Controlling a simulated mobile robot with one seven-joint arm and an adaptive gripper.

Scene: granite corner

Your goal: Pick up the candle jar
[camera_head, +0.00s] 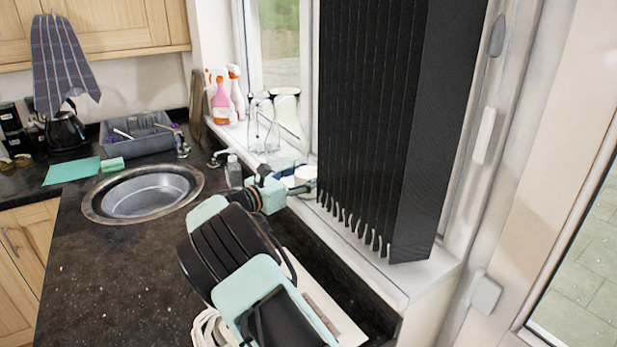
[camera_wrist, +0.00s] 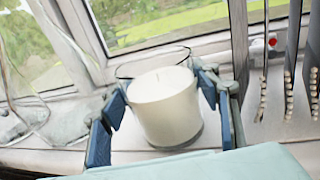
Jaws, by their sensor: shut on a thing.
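The candle jar (camera_wrist: 166,108) is a white, round candle standing upright on the white windowsill in the wrist view. My gripper (camera_wrist: 162,95) has a blue finger on each side of it and is shut on it. In the head view the candle jar (camera_head: 304,174) shows small and pale at the sill, partly hidden by my gripper (camera_head: 300,187). I cannot tell whether its base is touching the sill or slightly above it.
Clear glassware (camera_head: 268,125) and spray bottles (camera_head: 222,97) stand along the sill to the left. A dark vertical blind (camera_head: 360,120) hangs close on the right. The round sink (camera_head: 143,193) and dark counter (camera_head: 100,270) lie left of my arm.

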